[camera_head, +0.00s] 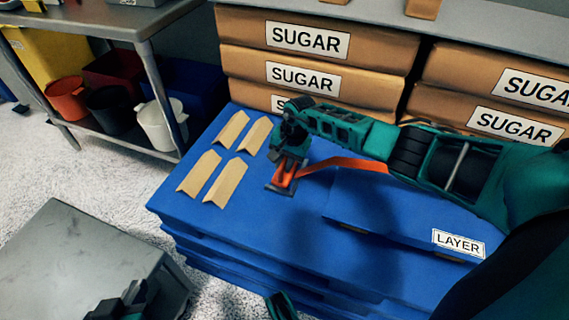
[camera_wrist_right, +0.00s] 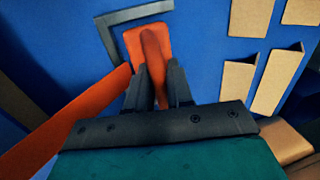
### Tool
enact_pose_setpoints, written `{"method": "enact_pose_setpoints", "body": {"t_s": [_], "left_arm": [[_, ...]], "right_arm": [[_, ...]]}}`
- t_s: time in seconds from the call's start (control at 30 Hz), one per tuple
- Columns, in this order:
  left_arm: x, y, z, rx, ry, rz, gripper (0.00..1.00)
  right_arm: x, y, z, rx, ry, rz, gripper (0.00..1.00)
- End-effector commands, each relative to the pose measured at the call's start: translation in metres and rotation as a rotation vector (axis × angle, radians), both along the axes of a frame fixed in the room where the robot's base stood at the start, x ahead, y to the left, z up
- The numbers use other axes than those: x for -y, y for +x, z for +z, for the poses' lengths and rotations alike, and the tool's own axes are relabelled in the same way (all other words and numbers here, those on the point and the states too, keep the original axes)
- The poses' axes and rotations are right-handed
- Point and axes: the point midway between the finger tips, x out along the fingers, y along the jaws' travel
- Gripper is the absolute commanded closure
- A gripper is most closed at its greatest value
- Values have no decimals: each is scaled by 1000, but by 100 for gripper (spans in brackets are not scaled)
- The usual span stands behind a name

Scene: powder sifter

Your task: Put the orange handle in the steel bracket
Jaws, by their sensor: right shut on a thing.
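The orange handle (camera_wrist_right: 132,42) is between the fingers of my right gripper (camera_wrist_right: 160,85), which is shut on it. In the head view the right gripper (camera_head: 287,172) points down over the blue surface, with the orange part (camera_head: 345,164) reaching right beneath my arm. The grey steel bracket (camera_wrist_right: 111,38) shows as an angled corner just beyond the handle's end. In the head view the bracket (camera_head: 272,188) lies beneath the gripper; whether the handle touches it is unclear. My left gripper (camera_head: 122,303) is partly in view at the bottom left, and its opening is unclear.
Several tan angled pieces (camera_head: 227,182) lie left of the right gripper on the blue top (camera_head: 180,207). A raised blue part labelled LAYER (camera_head: 400,228) is at the right. SUGAR boxes (camera_head: 310,62) stand behind. A grey box (camera_head: 60,250) is at the lower left.

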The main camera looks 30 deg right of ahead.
Motion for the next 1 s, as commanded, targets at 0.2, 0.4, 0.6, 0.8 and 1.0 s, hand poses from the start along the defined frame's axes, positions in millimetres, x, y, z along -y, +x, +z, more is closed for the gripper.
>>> {"method": "enact_pose_setpoints", "body": {"t_s": [0.2,0.4,0.6,0.8,1.0], "left_arm": [[0,1,2,4,0,0,100],[0,1,2,5,-1,0,100],[0,1,1,4,-1,0,100],[0,0,0,1,-1,1,100],[-1,-2,10,-3,0,4,100]], "right_arm": [[0,0,1,1,1,0,100],[0,0,-2,0,0,0,68],[0,0,-2,0,0,0,53],[0,0,-1,0,0,0,53],[3,-2,23,4,-3,1,53]]}}
